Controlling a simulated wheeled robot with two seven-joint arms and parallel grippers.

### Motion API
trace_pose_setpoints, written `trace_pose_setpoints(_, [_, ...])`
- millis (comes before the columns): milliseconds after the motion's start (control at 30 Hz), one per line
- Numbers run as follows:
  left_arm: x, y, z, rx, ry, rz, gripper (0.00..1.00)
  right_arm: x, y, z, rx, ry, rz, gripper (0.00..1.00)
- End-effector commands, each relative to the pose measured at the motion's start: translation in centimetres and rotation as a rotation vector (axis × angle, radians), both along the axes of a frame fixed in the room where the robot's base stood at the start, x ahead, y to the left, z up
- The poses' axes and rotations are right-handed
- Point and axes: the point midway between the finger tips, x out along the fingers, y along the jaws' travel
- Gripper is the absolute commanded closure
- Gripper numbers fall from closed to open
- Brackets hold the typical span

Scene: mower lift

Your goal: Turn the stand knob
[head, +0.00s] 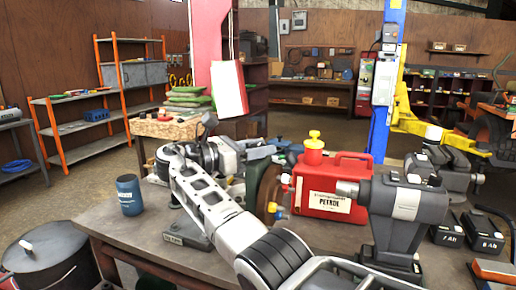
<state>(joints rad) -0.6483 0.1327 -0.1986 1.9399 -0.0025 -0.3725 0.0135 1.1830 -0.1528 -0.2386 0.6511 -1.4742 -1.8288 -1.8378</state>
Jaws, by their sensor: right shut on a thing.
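My right arm reaches in from the lower right across the workbench (330,238). The gripper is shut on a small part there, which I take to be the stand knob. The knob itself is hidden behind the gripper and arm, so its angle cannot be seen. My left gripper is not in view.
A blue can (130,195) stands left of the stand. A red petrol can (333,187) and a grey bench machine (400,205) stand to the right, with black batteries (481,232) beyond. A dark drum (50,268) is at lower left.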

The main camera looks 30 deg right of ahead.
Motion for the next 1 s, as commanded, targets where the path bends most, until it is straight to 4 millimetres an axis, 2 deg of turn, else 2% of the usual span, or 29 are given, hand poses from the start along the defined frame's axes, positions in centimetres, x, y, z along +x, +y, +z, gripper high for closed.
trace_pose_setpoints(833, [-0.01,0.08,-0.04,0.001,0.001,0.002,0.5,-0.01,0.02,-0.26,0.007,0.006,-0.066,0.86])
trace_pose_setpoints(867, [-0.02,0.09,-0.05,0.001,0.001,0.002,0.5,-0.01,0.02,-0.26,0.006,0.006,-0.066,0.54])
trace_pose_setpoints(900, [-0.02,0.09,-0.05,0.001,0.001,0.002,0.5,-0.01,0.01,-0.26,0.006,0.006,-0.066,0.43])
trace_pose_setpoints(1000, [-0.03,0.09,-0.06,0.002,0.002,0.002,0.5,0.0,0.01,-0.21,0.005,0.005,-0.066,0.42])
